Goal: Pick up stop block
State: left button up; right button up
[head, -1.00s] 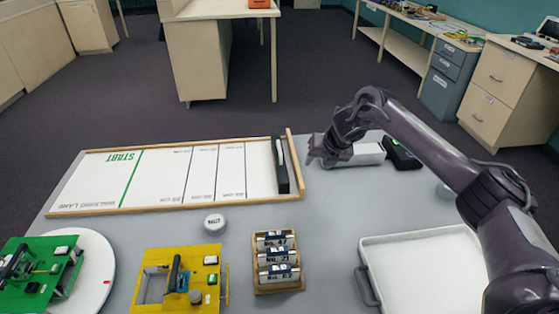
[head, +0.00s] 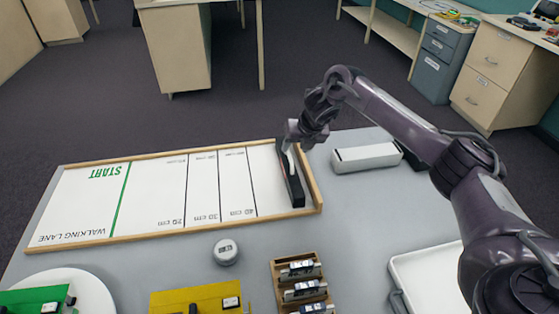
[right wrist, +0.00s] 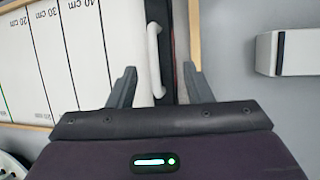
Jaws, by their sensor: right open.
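The stop block (head: 292,185) is a long black bar with a white handle, lying across the right end of the walking lane (head: 150,205). In the right wrist view, the stop block (right wrist: 161,15) and its white handle (right wrist: 155,60) show at the top middle. My right gripper (head: 295,145) is over the far end of the block in the head view. In the right wrist view, my right gripper (right wrist: 158,80) is open, with the handle between its fingers' lines and nothing visibly gripped. My left gripper is not in view.
A white box (head: 366,157) lies right of the lane, with a black device behind it. A white tray (head: 425,270), a wooden rack (head: 297,280) of labelled items, a round weight (head: 225,251), and yellow (head: 195,300) and green pieces stand nearer.

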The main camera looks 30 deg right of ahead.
aim_at(291, 159)
jog(key=shift+w+f, duration=0.15)
jog(key=shift+f, duration=0.55)
jog(key=shift+a+f+p, duration=0.15)
jog(key=shift+f+p, duration=0.2)
jog(key=shift+f, duration=0.55)
jog(key=x, duration=0.3)
jog(key=shift+a, duration=0.15)
jog(key=shift+f, duration=0.4)
jog(key=shift+w, duration=0.1)
jog(key=c, duration=0.7)
jog(key=shift+c, duration=0.7)
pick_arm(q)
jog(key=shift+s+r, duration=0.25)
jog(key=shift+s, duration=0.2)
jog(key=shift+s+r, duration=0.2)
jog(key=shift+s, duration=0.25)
